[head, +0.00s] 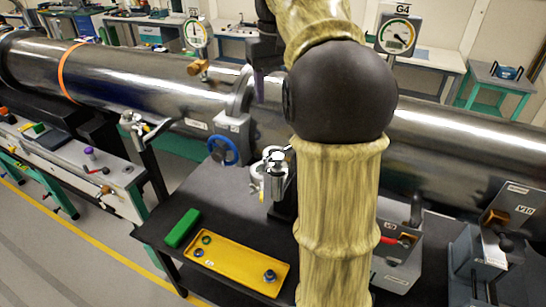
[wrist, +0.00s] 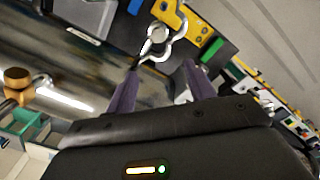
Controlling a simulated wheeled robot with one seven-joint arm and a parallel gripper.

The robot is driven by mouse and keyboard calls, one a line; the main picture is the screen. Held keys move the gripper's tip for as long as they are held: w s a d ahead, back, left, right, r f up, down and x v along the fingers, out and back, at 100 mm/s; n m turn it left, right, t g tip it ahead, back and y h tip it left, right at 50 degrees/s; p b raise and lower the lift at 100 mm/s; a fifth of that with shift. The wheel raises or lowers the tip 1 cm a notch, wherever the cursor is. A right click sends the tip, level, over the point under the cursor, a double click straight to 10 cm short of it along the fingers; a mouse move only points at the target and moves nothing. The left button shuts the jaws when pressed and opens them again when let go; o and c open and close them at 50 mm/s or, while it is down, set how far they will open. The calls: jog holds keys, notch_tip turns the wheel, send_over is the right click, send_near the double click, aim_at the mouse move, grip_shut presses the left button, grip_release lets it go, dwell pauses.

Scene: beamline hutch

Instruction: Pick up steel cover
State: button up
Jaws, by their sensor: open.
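A shiny steel piece with rounded, ring-like parts (head: 277,182) stands on the dark table below my gripper; I cannot tell for sure whether it is the steel cover. In the wrist view a steel piece with round lobes (wrist: 157,36) shows beyond the fingertips, apart from them. My gripper (head: 258,88) is above the table, beside the big steel pipe, partly hidden by my arm. Its two purple fingers (wrist: 160,78) are spread apart with nothing between them.
A yellow tray (head: 225,258) with small round parts and a green block (head: 181,228) lie on the dark table (head: 160,238). The long steel pipe (head: 135,82) runs behind. A blue handwheel (head: 222,150) and gauge G4 (head: 397,35) stand close to my arm.

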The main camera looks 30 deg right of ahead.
jog(key=s, duration=0.1)
jog(key=p, duration=0.1)
send_over(278, 156)
notch_tip(278, 156, down, 12)
jog(key=shift+f, duration=0.1)
dwell(0.4)
jog(key=shift+f, duration=0.1)
notch_tip(278, 156, down, 5)
jog(key=shift+f+p, duration=0.1)
jog(key=shift+p, duration=1.15)
jog(key=c, duration=1.1)
